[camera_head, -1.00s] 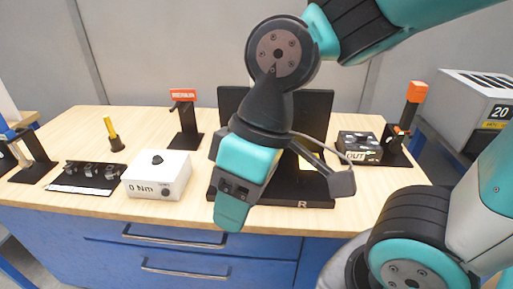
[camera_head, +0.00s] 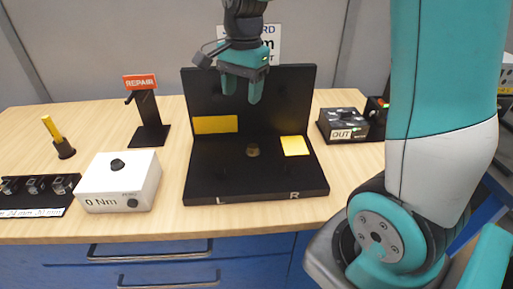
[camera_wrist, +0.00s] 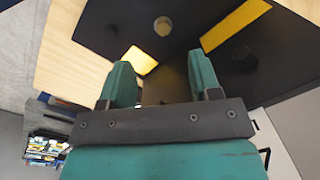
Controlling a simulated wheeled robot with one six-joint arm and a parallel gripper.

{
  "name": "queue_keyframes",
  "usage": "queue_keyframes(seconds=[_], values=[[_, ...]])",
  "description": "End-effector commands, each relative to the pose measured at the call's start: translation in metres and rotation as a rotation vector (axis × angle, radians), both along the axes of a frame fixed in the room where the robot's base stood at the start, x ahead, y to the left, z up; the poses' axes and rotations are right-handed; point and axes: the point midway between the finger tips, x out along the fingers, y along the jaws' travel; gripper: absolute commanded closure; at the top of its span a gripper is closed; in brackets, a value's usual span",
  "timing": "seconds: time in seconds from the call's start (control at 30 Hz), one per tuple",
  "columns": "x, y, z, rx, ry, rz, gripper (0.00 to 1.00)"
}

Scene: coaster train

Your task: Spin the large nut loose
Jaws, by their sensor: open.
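A small brass-coloured round piece (camera_head: 253,149), which may be the large nut, sits on the base of the black L-shaped fixture (camera_head: 225,179). It also shows in the wrist view (camera_wrist: 163,26), beyond my fingertips; its shape is too small to tell. My gripper (camera_head: 241,93) is open and empty in the head view, with its fingers pointing down in front of the fixture's upright back panel. It is above the brass piece and apart from it. In the wrist view my gripper (camera_wrist: 160,65) shows two teal fingers set wide apart.
Yellow patches mark the fixture's back panel (camera_head: 215,124) and base (camera_head: 295,146). To the left stand a white "0 Nm" box (camera_head: 120,187), a socket rack (camera_head: 40,190) and a REPAIR stand (camera_head: 147,115). A black DUT box (camera_head: 343,124) stands to the right.

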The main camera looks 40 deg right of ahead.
Motion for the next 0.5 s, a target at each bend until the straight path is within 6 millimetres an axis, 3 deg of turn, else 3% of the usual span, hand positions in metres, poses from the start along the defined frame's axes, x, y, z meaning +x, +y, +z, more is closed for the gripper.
queue_keyframes(seconds=[0.03, 0.1, 0.2, 0.37, 0.5], values=[[0.009, -0.018, -0.008, -0.012, 0.015, -0.128, 0.43], [0.017, -0.036, -0.012, -0.026, 0.030, -0.273, 0.43], [0.023, -0.051, -0.016, -0.038, 0.041, -0.392, 0.43], [0.023, -0.055, -0.030, -0.041, 0.046, -0.431, 0.43], [0.022, -0.055, -0.057, -0.041, 0.051, -0.428, 0.43]])
